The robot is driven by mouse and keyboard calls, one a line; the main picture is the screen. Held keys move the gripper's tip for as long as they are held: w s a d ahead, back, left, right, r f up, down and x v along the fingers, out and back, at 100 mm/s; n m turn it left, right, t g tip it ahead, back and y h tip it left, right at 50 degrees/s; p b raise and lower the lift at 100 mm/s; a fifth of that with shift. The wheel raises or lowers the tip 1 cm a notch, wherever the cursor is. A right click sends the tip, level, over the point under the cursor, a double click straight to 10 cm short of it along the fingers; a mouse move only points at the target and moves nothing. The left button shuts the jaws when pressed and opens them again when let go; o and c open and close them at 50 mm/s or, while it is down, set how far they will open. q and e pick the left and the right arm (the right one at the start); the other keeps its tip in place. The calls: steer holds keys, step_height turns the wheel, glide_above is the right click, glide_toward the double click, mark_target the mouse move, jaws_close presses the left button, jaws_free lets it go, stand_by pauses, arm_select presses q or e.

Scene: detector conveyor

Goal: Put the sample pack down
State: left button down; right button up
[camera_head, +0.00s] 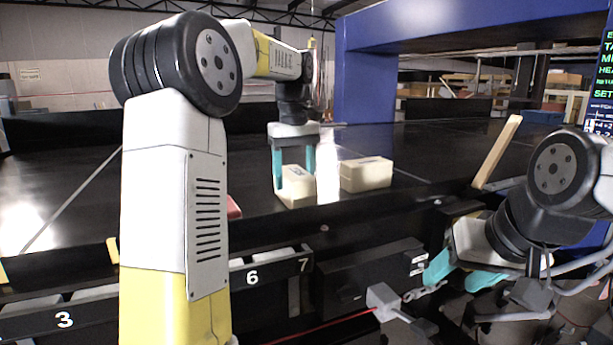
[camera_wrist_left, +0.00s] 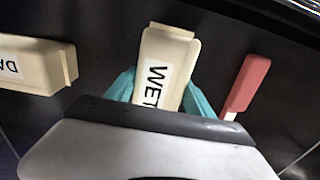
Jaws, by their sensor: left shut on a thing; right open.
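The sample pack (camera_wrist_left: 165,68), a cream box with a label that reads "WET" as far as it shows, is between the teal fingers of my left gripper (camera_head: 294,170). The gripper is shut on it and points down over the black conveyor (camera_head: 250,213). In the head view the pack (camera_head: 296,188) is at or very close to the belt surface; I cannot tell if it touches. The fingers cover its sides, and the palm covers its near end in the left wrist view. My right gripper (camera_head: 455,275) is open and empty, low at the right, in front of the conveyor.
A second cream pack (camera_head: 366,174) lies on the belt to the right, labelled "DA..." in the left wrist view (camera_wrist_left: 30,65). A red-and-white object (camera_wrist_left: 245,85) lies on the other side. A blue frame (camera_head: 365,80) spans the belt. Numbered slots (camera_head: 252,278) line the front.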

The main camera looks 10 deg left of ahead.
mark_target(294, 172)
arm_select(q)
steer(key=shift+c, duration=1.9)
jaws_free()
step_height(294, 172, up, 12)
steer(key=shift+r, duration=0.1)
